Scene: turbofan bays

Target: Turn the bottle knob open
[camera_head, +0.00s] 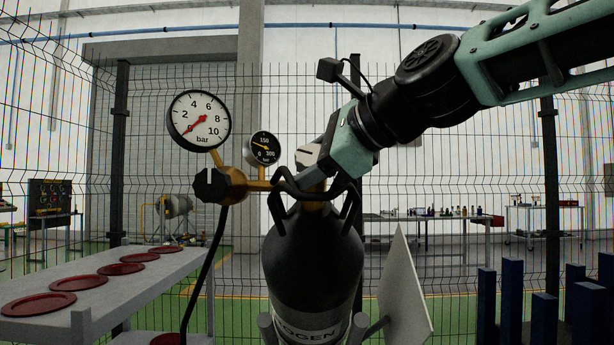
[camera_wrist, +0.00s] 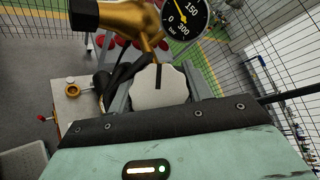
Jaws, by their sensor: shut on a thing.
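The bottle knob (camera_head: 308,156) is a pale grey, scalloped disc with a dark line on its face, at the top of the dark gas bottle (camera_head: 312,262). In the wrist view the knob (camera_wrist: 160,87) sits between my two grey fingers, its dark line pointing roughly up the picture. My gripper (camera_head: 322,155) comes in from the upper right and is shut on the knob, also in the wrist view (camera_wrist: 160,92). The fingers partly hide the knob's sides. A large gauge (camera_head: 198,120) has its red needle near 0; a small gauge (camera_head: 263,148) sits beside it.
A brass regulator (camera_head: 226,186) with a black hose stands left of the knob. Black curved guard bars (camera_head: 352,207) surround the valve. A grey table (camera_head: 110,290) with red discs is at left, blue posts (camera_head: 511,300) at right. Wire fencing stands behind.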

